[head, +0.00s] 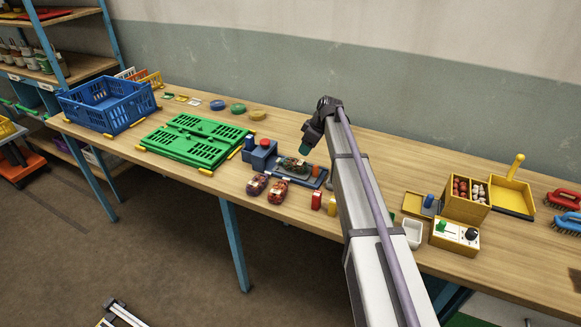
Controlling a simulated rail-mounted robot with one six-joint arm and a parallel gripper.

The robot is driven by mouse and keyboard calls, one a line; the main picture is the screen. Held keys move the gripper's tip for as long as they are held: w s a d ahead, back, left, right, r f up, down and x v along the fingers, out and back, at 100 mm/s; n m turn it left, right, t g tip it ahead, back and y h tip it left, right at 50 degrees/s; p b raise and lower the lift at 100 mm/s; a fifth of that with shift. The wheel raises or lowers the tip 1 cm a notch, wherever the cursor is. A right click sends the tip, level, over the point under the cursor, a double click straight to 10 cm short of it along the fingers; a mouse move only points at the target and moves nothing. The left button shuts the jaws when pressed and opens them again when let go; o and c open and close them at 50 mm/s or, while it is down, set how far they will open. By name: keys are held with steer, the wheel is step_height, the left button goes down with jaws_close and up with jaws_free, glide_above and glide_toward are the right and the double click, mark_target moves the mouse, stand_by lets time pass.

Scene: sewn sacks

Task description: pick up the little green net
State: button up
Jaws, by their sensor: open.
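A small dark green net sack (293,165) lies on a low blue tray or platform near the middle of the wooden table. Something orange-red (316,170) is close to its right side. My gripper (304,148) hangs just above and behind the green net, pointing down and to the left. It is open, and nothing shows held in it. The fingertips are small and dark here, and I cannot tell their exact gap from the net. Two reddish net sacks (278,191) lie in front of the blue platform.
A blue box (259,154) stands left of the net. Red and yellow blocks (316,200) stand at the front. A green folded crate (190,139) and blue basket (107,102) are further left.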

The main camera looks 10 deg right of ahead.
mark_target(298, 161)
steer(key=b+x, duration=0.8)
steer(key=x, duration=0.2)
steer(key=shift+s+f+b, duration=0.1)
steer(key=shift+f+b, duration=0.15)
steer(key=shift+b, duration=0.15)
steer(key=shift+a+f, duration=0.1)
steer(key=shift+a, duration=0.05)
steer(key=shift+r, duration=0.25)
steer(key=c, duration=0.6)
